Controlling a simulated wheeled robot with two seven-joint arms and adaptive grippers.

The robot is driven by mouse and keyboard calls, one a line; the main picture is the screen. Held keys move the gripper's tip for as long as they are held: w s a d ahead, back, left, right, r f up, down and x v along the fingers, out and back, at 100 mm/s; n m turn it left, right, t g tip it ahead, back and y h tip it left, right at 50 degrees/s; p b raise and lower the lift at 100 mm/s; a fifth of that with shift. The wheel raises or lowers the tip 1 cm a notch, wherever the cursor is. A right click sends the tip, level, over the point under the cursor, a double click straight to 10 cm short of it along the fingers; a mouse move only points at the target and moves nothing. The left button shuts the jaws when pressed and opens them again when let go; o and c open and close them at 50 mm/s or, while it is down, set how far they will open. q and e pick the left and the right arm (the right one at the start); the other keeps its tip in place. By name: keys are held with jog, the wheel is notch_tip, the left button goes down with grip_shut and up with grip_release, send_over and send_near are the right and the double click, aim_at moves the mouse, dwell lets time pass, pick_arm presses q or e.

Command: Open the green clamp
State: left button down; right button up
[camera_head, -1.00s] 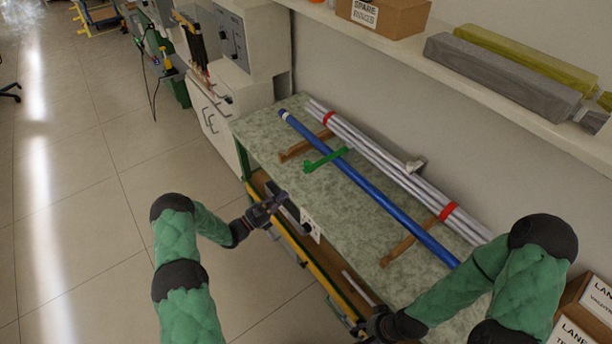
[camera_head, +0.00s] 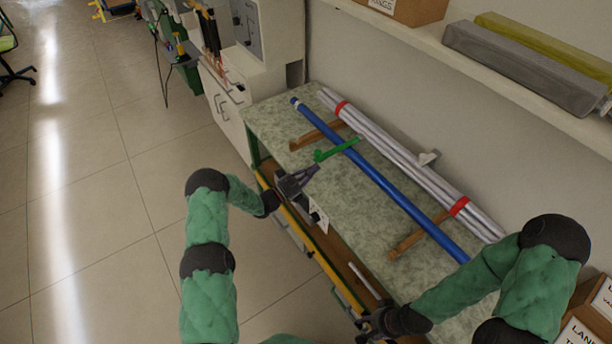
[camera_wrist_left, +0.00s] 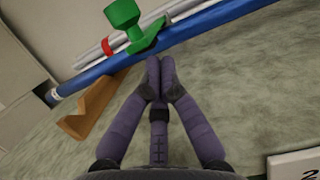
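The green clamp (camera_head: 335,150) lies across the long blue rod (camera_head: 390,188) on the bench. In the left wrist view the green clamp (camera_wrist_left: 147,38) shows a round knob and an arm over the blue rod (camera_wrist_left: 105,70). My left gripper (camera_head: 317,169) is over the bench's front edge, just short of the clamp's near end. In the left wrist view its fingertips (camera_wrist_left: 160,76) are together with nothing between them, pointing at the clamp and apart from it. My right gripper (camera_head: 364,326) is low by the bench front; its fingers are too small to read.
Silver rods (camera_head: 400,158) with red bands lie behind the blue rod, on wooden supports (camera_head: 418,238). A shelf (camera_head: 540,105) with a box and long wrapped pieces overhangs the back.

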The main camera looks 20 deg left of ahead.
pick_arm(q)
jog(key=shift+w+d, duration=0.1)
jog(key=shift+w, duration=0.05)
jog(key=shift+r, duration=0.2)
jog(key=shift+r+p, duration=0.55)
jog(key=shift+p, duration=0.2)
